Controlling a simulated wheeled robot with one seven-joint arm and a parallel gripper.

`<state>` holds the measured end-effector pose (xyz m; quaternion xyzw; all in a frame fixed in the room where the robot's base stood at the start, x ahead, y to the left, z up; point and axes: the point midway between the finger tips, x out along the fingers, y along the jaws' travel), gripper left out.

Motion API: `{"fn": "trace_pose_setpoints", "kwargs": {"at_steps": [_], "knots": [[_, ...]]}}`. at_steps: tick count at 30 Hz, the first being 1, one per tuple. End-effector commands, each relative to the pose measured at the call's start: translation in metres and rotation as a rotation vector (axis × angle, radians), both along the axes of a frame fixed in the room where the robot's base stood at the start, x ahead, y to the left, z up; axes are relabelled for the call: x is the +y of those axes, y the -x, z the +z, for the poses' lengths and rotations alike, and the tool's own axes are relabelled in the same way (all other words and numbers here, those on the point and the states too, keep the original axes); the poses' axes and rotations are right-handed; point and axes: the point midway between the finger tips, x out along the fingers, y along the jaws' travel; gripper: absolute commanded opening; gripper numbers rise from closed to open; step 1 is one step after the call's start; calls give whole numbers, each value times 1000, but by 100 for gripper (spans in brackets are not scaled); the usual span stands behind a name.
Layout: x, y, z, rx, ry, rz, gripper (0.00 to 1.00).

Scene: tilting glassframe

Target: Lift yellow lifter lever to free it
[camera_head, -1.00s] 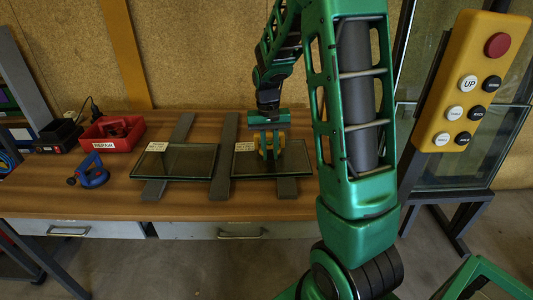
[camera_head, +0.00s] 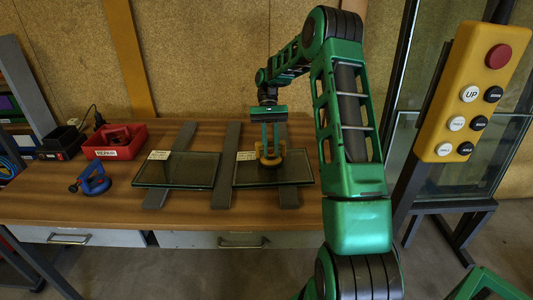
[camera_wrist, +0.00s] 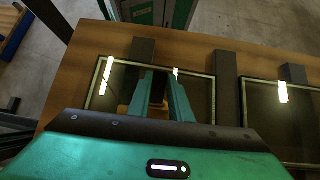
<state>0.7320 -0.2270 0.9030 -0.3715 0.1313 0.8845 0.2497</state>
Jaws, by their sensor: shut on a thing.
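The yellow lifter (camera_head: 270,160) sits on the right-hand glass pane (camera_head: 300,170), towards its middle. The fingers also show in the wrist view (camera_wrist: 166,85). My fingers and gripper body hide most of the lever, so its exact angle cannot be told.
A second glass pane (camera_head: 178,172) lies to the left on grey bars (camera_head: 228,140) on the wooden table (camera_head: 110,215). A blue lifter (camera_head: 93,180) and a red bin (camera_head: 115,143) stand further left. A yellow button panel (camera_head: 470,85) is at the right.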

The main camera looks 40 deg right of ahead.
Motion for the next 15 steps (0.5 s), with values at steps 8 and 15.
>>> {"fn": "trace_pose_setpoints", "kwargs": {"at_steps": [8, 15], "knots": [[-3, -5, 1, 79, -51, -6, 0], [-4, -5, 1, 97, -61, -8, 0]]}}
